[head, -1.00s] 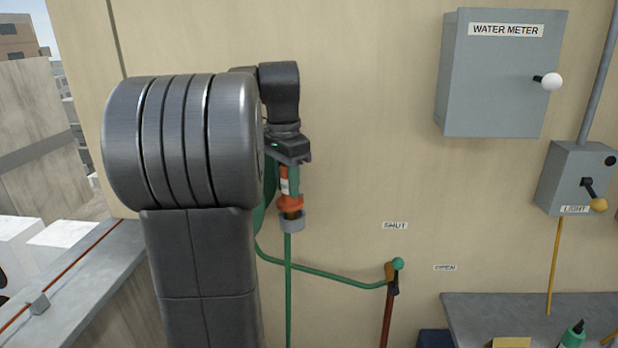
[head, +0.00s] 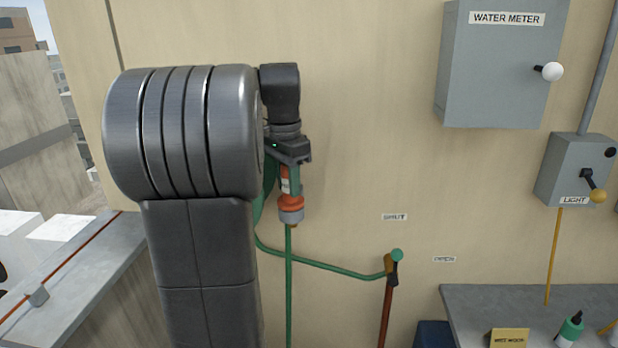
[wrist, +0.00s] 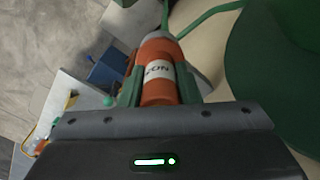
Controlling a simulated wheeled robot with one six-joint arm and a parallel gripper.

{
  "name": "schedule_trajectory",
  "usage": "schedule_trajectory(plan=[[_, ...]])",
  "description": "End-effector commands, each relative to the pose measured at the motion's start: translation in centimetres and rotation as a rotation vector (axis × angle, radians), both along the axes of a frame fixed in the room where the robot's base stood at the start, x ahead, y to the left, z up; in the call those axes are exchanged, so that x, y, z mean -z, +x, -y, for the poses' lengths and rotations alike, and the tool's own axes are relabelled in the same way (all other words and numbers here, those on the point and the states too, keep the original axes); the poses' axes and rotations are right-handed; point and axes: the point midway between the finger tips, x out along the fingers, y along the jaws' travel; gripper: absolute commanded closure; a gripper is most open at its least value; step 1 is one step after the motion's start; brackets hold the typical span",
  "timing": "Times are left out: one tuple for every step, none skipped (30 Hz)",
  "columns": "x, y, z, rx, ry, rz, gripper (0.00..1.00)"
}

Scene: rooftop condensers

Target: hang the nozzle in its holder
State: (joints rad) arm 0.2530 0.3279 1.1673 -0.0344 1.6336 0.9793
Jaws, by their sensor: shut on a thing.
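The nozzle (head: 285,186) is orange with a white label and hangs upright, orange end down. In the wrist view the nozzle (wrist: 158,88) lies between my green fingers. My gripper (head: 292,180) is shut on it. The holder (head: 291,216) is a grey ring near the wall. In the wrist view the holder (wrist: 197,52) is partly hidden behind the nozzle. I cannot tell whether the nozzle rests fully in it.
A green hose (head: 335,270) runs to a tap with a green knob (head: 397,255). A large green rounded thing (wrist: 280,70) is close at the right in the wrist view. A grey bench (head: 470,305) and the water meter box (head: 500,70) are to the right.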

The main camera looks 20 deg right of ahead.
Motion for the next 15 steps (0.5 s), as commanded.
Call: schedule_trajectory(plan=[[-0.03, 0.0, 0.01, 0.0, 0.0, 0.0, 1.0], [-0.03, 0.0, 0.0, 0.0, 0.0, 0.0, 1.0], [-0.03, 0.0, 0.0, 0.0, 0.0, 0.0, 0.68], [-0.03, 0.0, 0.0, 0.0, 0.0, 0.0, 0.62], [-0.03, 0.0, 0.0, 0.0, 0.0, 0.0, 0.57], [-0.03, 0.0, 0.0, 0.0, 0.0, 0.0, 0.49], [-0.03, 0.0, 0.0, 0.0, 0.0, 0.0, 0.45], [-0.03, 0.0, -0.01, 0.0, 0.0, 0.0, 0.45], [-0.03, 0.0, -0.01, 0.0, 0.0, 0.0, 0.45], [-0.03, 0.0, -0.01, 0.0, 0.0, 0.0, 0.45], [-0.02, 0.0, -0.01, 0.0, 0.0, 0.0, 0.45], [-0.02, 0.0, -0.01, 0.0, 0.0, 0.0, 0.45], [-0.02, 0.0, -0.01, 0.0, 0.0, 0.0, 0.45], [0.0, 0.0, -0.01, 0.0, 0.0, -0.001, 0.45], [-0.04, 0.0, -0.01, 0.0, 0.0, 0.0, 0.45]])
